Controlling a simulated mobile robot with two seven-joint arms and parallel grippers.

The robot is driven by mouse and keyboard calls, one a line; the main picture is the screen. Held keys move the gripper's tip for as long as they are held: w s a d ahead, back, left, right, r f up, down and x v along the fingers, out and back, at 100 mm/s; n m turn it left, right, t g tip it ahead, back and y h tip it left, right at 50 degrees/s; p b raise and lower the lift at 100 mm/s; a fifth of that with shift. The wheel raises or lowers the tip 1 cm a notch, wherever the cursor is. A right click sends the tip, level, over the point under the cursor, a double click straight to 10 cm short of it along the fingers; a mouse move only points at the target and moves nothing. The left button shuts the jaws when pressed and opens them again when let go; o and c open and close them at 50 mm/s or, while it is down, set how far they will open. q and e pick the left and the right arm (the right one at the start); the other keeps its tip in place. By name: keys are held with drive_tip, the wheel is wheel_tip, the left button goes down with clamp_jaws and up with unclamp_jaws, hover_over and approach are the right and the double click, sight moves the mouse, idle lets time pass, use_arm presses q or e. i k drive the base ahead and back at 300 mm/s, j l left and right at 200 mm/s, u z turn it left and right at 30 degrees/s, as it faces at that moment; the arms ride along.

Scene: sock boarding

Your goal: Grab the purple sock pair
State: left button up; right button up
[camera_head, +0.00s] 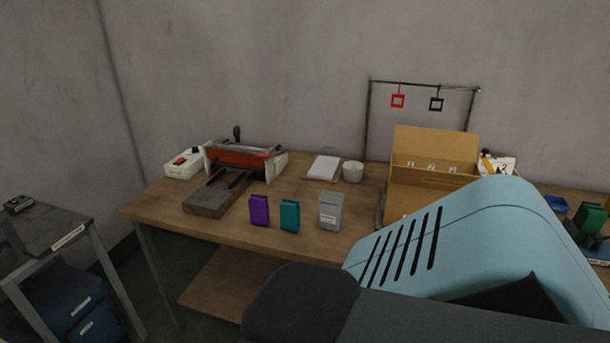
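The purple sock pair (259,211) stands upright as a small folded block near the front edge of the wooden table (180,222). A teal sock pair (289,215) stands just to its right, with a small gap between them. A grey packet (330,210) with a pale label stands further right. Neither of my grippers shows in the head view.
A boarding device with a red-orange bar (240,157) and grey base (210,200) sits left of the socks. A large light-blue vented shell and dark shape block the lower right.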

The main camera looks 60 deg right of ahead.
sight(258, 210)
drive_tip(key=z, duration=1.8)
